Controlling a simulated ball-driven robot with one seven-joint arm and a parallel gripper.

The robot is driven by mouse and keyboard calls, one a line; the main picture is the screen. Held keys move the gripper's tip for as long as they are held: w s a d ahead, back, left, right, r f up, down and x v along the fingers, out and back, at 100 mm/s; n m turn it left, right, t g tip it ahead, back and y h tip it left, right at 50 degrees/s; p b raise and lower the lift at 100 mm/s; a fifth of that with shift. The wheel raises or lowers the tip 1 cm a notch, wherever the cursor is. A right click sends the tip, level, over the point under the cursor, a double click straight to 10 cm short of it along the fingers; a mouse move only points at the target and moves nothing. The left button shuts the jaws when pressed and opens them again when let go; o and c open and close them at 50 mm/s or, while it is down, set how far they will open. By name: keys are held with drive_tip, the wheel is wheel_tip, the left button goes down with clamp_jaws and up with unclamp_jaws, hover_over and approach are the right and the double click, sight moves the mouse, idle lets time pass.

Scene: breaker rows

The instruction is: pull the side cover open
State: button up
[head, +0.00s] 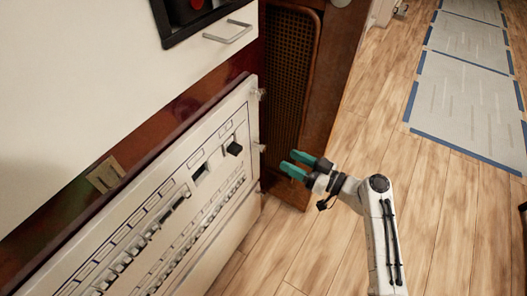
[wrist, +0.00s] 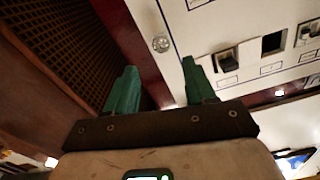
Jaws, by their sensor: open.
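A white panel with a silver bar handle (head: 228,32) stands at the top of the head view. Below it is a white breaker panel (head: 225,130) with rows of switches and a black knob (head: 234,149). Small metal fittings (head: 259,95) stick out at its right edge. I cannot tell for sure which of these is the side cover. My gripper (head: 293,161), with green fingers, is open and empty, just right of the breaker panel's edge and apart from it. In the wrist view, a round metal fitting (wrist: 161,44) shows beyond and between the open fingers (wrist: 158,84).
A brown wooden cabinet with a dark mesh front (head: 290,70) stands close behind my gripper; its mesh fills the wrist view's left side. A black-framed unit (head: 190,15) is at the top. Wood floor (head: 440,220) is free at right, with blue-taped grey sheets (head: 465,95) farther off.

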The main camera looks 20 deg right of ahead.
sight(265, 149)
drive_tip(key=x, duration=1)
drive_tip(key=shift+a, duration=0.1)
clamp_jaws()
idle(0.4)
